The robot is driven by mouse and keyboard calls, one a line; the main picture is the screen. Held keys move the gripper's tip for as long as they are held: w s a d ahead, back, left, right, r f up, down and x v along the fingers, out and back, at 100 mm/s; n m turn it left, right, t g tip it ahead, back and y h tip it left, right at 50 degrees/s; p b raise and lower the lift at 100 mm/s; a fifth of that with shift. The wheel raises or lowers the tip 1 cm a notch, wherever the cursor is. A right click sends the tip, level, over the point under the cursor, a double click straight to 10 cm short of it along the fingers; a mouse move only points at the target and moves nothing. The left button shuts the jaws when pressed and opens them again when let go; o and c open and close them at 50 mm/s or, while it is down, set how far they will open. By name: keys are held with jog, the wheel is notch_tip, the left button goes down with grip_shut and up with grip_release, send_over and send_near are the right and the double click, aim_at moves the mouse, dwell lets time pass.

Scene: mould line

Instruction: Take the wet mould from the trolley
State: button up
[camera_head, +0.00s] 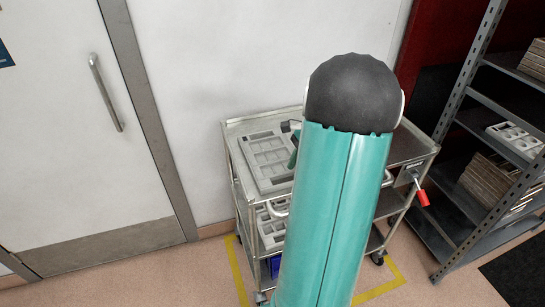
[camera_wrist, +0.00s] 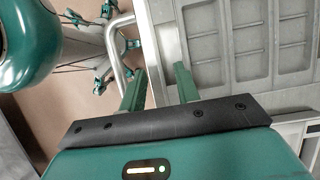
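A flat grey mould (camera_head: 268,160) with several rectangular recesses lies on the top of the metal trolley (camera_head: 233,128). Its right side is partly hidden by my teal arm. In the wrist view the mould (camera_wrist: 219,48) fills the upper right, with its rim at the left. My gripper (camera_wrist: 160,78) has two green fingers standing apart. The fingers are by the mould's rim, and a pale strip of the rim shows between them. No firm contact is visible. The gripper is largely hidden behind my arm in the head view.
A second mould (camera_head: 271,226) lies on the trolley's lower shelf. A bent metal rail (camera_wrist: 117,55) passes left of the fingers. A red grip (camera_head: 423,197) sticks out at the trolley's right. A shelf rack (camera_head: 463,92) stands at right; a closed door (camera_head: 65,130) at left.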

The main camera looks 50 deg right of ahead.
aim_at(289, 182)
jog(key=x, duration=0.5)
jog(key=shift+a, duration=0.15)
grip_shut()
jog(key=shift+r, duration=0.1)
